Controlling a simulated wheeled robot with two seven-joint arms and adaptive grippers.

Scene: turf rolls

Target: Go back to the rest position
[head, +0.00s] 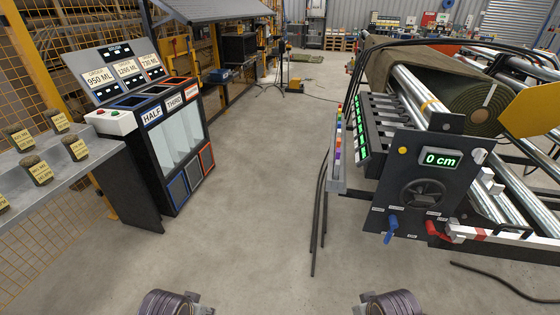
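Only parts of my two arms show, as dark rounded links at the bottom edge of the head view, left and right of centre. Neither gripper's fingers show, so I cannot see whether they hold anything. The links are over bare floor, apart from the machines.
A black station (170,135) with bins labelled HALF and THIRD stands left, beside a grey bench (70,185) with several labelled jars (38,170). At right, a machine with a "0 cm" display (440,159) carries a turf roll (470,100). Cables hang near it. The middle floor (255,190) is clear.

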